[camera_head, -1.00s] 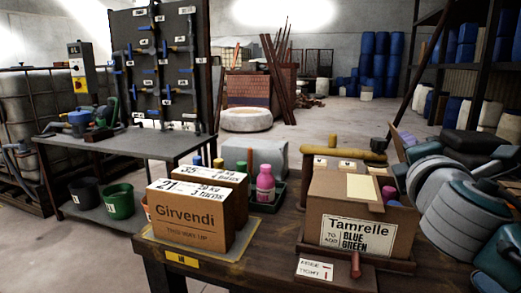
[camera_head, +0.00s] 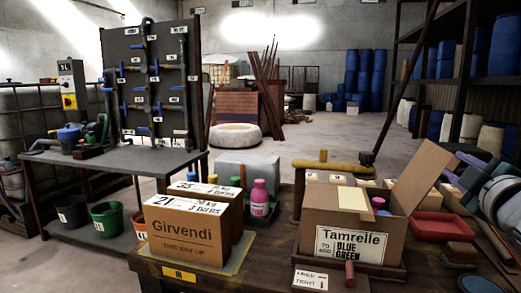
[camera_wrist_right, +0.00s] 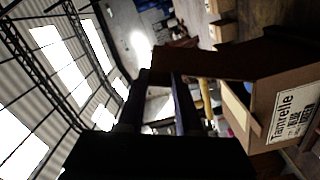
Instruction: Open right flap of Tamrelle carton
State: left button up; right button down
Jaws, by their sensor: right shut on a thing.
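The Tamrelle carton (camera_head: 322,222) stands upright on the near table, its white label facing me. Its right flap (camera_head: 420,178) is raised and leans outward to the right. The left flap (camera_head: 322,195) lies flat over the left part of the top, with a cream strip (camera_head: 352,198) at its edge. A pink round top (camera_head: 378,202) shows in the opening. My right gripper (camera_head: 457,172) is shut on the right flap, at its outer edge. The wrist view shows the flap (camera_wrist_right: 215,60) at the fingertips (camera_wrist_right: 170,78). My left gripper is not in view.
The Girvendi carton (camera_head: 188,238) stands left on the same table, with a pink bottle (camera_head: 259,198) behind it. A red tray (camera_head: 431,226) lies right of the Tamrelle carton. A red-brown peg (camera_head: 350,273) and a small sign (camera_head: 310,279) are in front.

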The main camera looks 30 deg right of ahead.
jog(key=shift+s+d+f+m, duration=0.4)
jog(key=shift+s+m, duration=0.1)
jog(key=shift+m, duration=0.1)
jog(key=c, duration=0.8)
grip_release()
jog(key=shift+c, duration=0.2)
jog(key=v, duration=1)
jog(key=shift+w, duration=0.15)
